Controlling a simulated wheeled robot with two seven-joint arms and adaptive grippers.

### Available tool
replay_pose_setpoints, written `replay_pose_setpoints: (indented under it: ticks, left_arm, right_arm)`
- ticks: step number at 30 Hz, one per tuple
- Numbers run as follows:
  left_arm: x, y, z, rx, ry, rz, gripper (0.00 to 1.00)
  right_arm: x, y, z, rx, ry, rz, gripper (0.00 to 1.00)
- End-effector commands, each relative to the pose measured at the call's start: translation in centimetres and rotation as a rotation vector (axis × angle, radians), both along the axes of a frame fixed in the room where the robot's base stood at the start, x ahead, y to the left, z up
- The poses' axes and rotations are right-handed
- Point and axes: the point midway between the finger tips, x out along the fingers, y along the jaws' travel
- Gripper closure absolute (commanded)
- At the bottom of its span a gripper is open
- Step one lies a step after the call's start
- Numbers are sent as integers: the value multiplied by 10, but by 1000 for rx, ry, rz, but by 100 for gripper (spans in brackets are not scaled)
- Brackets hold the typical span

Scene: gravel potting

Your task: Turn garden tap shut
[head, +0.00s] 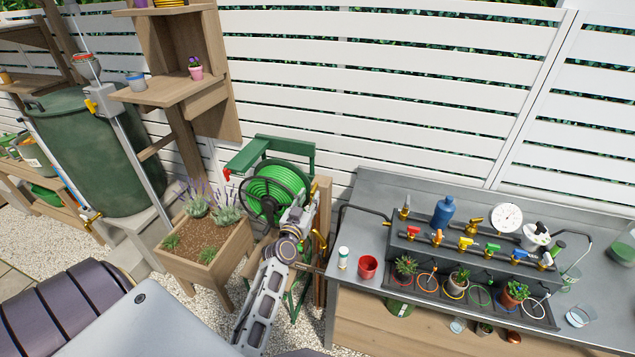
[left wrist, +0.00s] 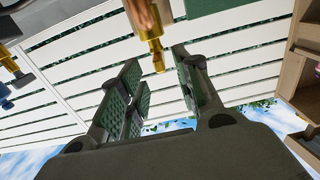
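A copper pipe (head: 319,241) with brass fittings runs up a wooden post (head: 324,205) beside the green hose reel, and looks like the garden tap's pipe. My left gripper (head: 303,212) is up by this post, in front of the reel; its fingers are small and partly hidden there. In the left wrist view, my left gripper (left wrist: 160,85) has its fingers apart with nothing clasped. A brass stem (left wrist: 154,48) under a copper pipe shows just beyond the gap between the fingertips. I cannot make out the tap's handle. My right gripper is not in view.
The green hose reel (head: 272,190) stands close behind my left arm. A wooden planter (head: 206,255) is to its left. At right a grey bench (head: 385,190) holds a manifold with coloured valves, potted plants and a red cup (head: 368,267). A white slatted fence (head: 400,80) closes the back.

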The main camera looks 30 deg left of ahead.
Motion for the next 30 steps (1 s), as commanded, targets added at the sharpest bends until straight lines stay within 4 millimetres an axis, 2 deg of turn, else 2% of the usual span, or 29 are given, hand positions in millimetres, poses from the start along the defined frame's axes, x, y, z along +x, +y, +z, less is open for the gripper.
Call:
replay_pose_setpoints:
  ticks: [30]
  left_arm:
    - [82, 20, 1, -1, 0, 0, 67]
  right_arm:
    - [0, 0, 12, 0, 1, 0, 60]
